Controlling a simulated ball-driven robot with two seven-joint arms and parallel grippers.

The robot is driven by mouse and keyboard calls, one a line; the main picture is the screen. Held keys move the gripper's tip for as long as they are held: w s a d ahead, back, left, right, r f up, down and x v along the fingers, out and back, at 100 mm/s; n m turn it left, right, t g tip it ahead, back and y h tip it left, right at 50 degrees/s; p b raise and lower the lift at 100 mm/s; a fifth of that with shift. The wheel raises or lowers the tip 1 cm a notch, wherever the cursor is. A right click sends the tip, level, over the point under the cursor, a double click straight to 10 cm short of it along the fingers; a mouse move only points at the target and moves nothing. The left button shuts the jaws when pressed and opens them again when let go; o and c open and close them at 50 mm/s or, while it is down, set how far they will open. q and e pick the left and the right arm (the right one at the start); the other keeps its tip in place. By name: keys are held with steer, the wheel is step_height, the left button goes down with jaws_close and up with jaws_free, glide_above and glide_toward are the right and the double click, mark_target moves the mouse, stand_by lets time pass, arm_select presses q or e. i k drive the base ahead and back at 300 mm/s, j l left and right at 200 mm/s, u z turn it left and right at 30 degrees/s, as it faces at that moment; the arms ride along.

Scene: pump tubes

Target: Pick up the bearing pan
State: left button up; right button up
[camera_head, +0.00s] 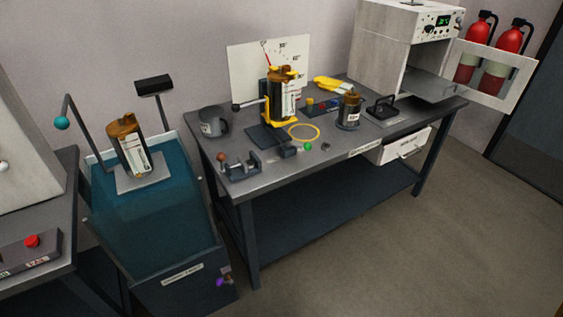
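No thing in view is plainly labelled as the bearing pan. A small dark flat item with a raised handle (382,108) sits at the right end of the workbench, near the white oven-like box; it may be the pan, but I cannot tell at this size. Neither of my grippers shows in the head view.
A blue tank (165,230) stands left. Floor at right is clear.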

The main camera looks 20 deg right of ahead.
mark_target(389, 111)
steer(key=z, duration=1.45)
steer(key=i+l+u, duration=0.25)
steer(key=u, duration=0.15)
steer(key=i+l+u, duration=0.25)
steer(key=l+u, duration=0.2)
steer(key=j, duration=0.1)
